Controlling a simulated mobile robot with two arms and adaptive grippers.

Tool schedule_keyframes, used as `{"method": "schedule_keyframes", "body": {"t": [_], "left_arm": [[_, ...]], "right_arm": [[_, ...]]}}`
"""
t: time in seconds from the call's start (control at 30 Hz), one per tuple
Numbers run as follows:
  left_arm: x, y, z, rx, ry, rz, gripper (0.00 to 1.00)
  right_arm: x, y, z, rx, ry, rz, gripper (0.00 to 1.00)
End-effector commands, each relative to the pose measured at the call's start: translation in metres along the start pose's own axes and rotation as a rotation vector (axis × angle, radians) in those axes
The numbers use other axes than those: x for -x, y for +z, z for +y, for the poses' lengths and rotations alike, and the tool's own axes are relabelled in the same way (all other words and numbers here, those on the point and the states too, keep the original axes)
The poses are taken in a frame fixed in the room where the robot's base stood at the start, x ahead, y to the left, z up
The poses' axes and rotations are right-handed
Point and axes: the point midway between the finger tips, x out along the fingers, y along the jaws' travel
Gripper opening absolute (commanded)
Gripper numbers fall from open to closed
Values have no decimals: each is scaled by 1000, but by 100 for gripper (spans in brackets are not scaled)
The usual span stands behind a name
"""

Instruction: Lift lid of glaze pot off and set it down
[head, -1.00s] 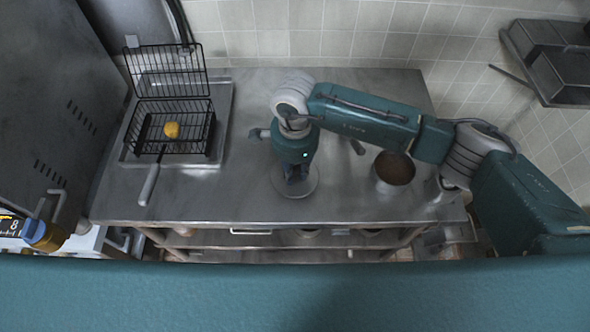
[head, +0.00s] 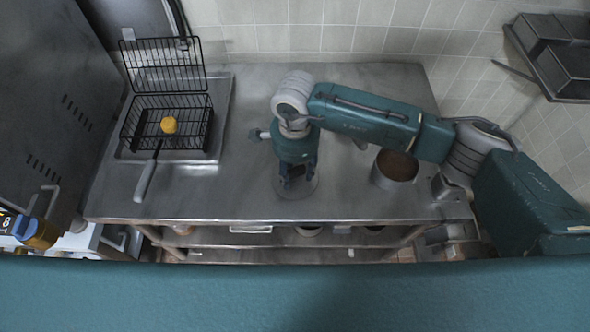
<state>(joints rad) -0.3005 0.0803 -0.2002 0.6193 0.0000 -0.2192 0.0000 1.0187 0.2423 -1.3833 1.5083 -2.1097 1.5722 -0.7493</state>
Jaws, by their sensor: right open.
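The lid (head: 311,187) is a round grey metal disc lying flat on the steel table. My right gripper (head: 298,182) points down over the middle of it, open, and hides much of its centre. I cannot tell whether the fingers still touch the lid's handle. The glaze pot (head: 379,180) is a round metal pot to the right, uncovered, with brown contents (head: 397,165). My right arm passes just behind and right of it. My left gripper is not in view.
A black wire basket (head: 207,130) with a yellow ball (head: 169,125) stands on a tray (head: 226,95) at the table's left, its handle (head: 145,182) pointing forward. The steel table (head: 230,195) is clear between basket and lid. Metal pans (head: 560,60) hang at right.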

Motion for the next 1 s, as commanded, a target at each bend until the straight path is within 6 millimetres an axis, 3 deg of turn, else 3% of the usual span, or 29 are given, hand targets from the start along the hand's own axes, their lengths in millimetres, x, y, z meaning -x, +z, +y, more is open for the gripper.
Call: {"method": "schedule_keyframes", "body": {"t": [0.17,0.6,0.8,1.0], "left_arm": [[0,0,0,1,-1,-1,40],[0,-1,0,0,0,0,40],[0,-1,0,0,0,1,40],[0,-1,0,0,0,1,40]], "right_arm": [[14,0,-1,1,-3,0,43],[100,0,-1,1,-4,0,43],[118,0,0,0,-1,0,43],[120,0,0,0,0,0,43]]}}
